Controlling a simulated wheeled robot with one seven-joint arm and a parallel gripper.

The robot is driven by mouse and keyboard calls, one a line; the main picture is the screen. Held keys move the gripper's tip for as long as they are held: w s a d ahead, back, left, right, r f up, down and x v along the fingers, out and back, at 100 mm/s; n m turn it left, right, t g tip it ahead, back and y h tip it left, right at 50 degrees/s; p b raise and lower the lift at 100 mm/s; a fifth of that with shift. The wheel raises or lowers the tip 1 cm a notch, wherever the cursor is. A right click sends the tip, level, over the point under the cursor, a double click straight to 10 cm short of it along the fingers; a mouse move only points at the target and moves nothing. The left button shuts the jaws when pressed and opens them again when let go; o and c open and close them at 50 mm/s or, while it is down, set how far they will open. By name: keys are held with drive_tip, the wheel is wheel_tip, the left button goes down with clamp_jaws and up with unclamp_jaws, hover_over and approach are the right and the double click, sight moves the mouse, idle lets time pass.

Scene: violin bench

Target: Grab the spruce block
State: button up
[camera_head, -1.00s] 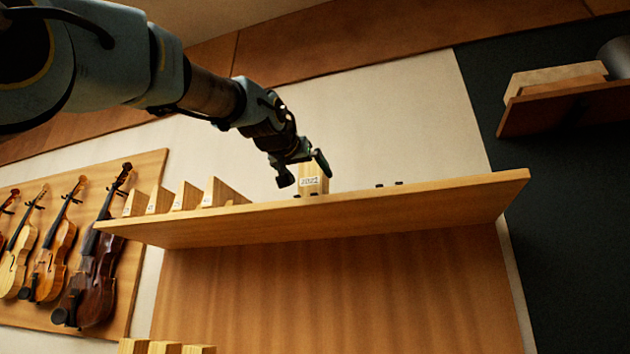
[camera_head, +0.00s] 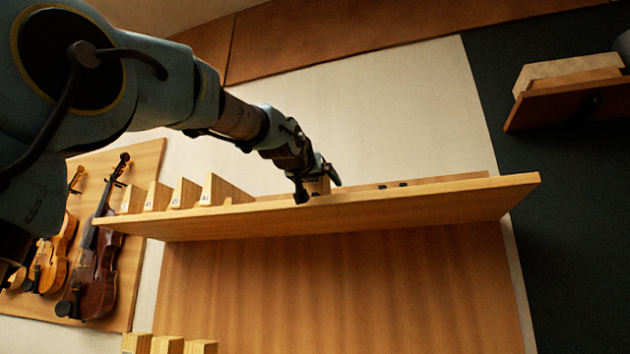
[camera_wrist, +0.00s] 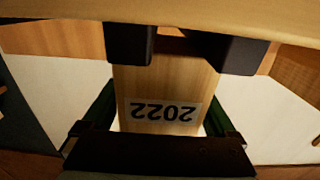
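A pale wooden block, which I take as the spruce block (camera_head: 319,186), stands on the long wooden shelf (camera_head: 440,204), mostly hidden behind my gripper in the head view. In the wrist view, the block (camera_wrist: 165,85) shows a white label reading 2022, upside down. My gripper (camera_head: 318,184) is at the block, with one finger on either side. In the wrist view, my gripper (camera_wrist: 163,95) has its green-dark fingers beside the block, and thin light strips show between them and it. It looks open, but contact is hard to judge.
Two dark stops (camera_wrist: 129,43) sit at the shelf edge before the block; another pair (camera_head: 391,185) is to the right. Several wedge blocks (camera_head: 221,190) stand left on the shelf. Violins (camera_head: 97,265) hang at left. A second shelf (camera_head: 560,104) is at upper right.

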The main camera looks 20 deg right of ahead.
drive_tip(key=c, duration=1.2)
drive_tip(key=shift+r, duration=0.1)
drive_tip(key=shift+c, duration=0.2)
